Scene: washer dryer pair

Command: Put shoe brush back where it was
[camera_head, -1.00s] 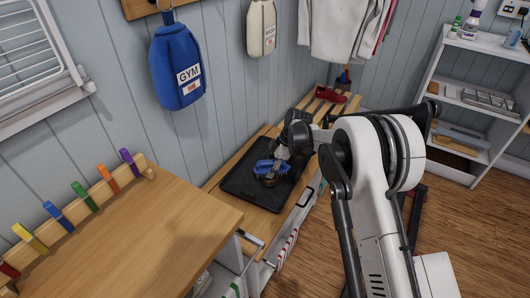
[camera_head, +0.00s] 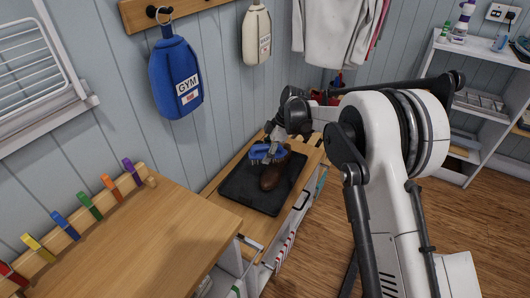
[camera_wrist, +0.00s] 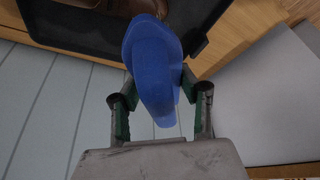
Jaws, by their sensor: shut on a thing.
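The shoe brush is blue. In the head view the brush (camera_head: 262,153) is in my gripper (camera_head: 272,142), above the back part of the black tray (camera_head: 240,191). In the wrist view the brush (camera_wrist: 153,60) fills the space between my gripper's two fingers (camera_wrist: 160,88). My gripper is shut on it. A brown shoe (camera_head: 271,178) lies on the tray, just in front of the brush. A brown part of it shows at the top of the wrist view (camera_wrist: 128,6). The exact gap between brush and tray cannot be told.
The tray is on a wooden bench (camera_head: 224,205) along the panelled wall. A wooden counter with coloured pegs (camera_head: 150,220) stands at the near left. A blue GYM bag (camera_head: 176,75) hangs above the bench. White shelves (camera_head: 480,105) stand at the right.

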